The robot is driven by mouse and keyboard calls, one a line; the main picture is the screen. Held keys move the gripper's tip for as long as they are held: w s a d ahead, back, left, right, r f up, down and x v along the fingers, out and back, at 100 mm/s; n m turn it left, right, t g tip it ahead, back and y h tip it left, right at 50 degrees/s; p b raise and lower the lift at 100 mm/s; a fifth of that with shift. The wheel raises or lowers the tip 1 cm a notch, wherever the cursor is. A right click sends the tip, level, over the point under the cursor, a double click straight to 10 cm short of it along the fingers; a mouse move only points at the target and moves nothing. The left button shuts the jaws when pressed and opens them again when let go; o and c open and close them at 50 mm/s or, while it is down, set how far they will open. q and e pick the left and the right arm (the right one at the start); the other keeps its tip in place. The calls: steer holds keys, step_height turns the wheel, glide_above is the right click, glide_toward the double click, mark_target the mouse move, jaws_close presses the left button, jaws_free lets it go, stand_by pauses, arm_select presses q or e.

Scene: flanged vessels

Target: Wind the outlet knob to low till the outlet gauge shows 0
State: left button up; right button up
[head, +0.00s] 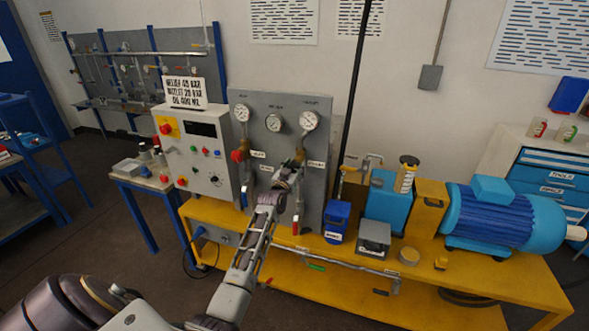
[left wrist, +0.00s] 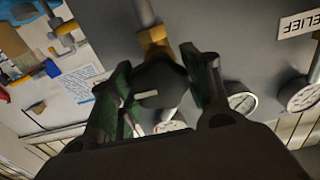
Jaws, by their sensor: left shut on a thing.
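The grey gauge panel (head: 262,170) stands on the yellow bench and carries three dials along its top. The right-hand dial (head: 309,120) is above my left gripper (head: 287,176); its needle is too small to read. In the left wrist view my left gripper (left wrist: 160,88) is shut on a dark round knob (left wrist: 157,84) with a pale pointer mark, one finger on each side. A brass fitting (left wrist: 154,42) adjoins the knob. In the head view the gripper hides most of the knob. My right gripper is not in view.
A red knob (head: 238,156) sits on the panel's left side. A control box (head: 199,152) with a white sign (head: 184,93) stands left of it. A blue container (head: 337,222), a grey box (head: 374,238) and a blue motor (head: 492,215) stand to the right on the yellow bench (head: 480,277).

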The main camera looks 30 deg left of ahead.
arm_select(q)
steer(key=n, duration=0.4)
steer(key=shift+f+n, duration=0.2)
steer(key=shift+n, duration=0.1)
steer(key=n, duration=0.4)
steer(key=shift+n, duration=0.3)
steer(key=n, duration=0.4)
steer(key=shift+n, duration=2.6)
steer(key=o, duration=1.1)
steer(key=shift+c, duration=0.2)
steer(key=shift+r, duration=0.15)
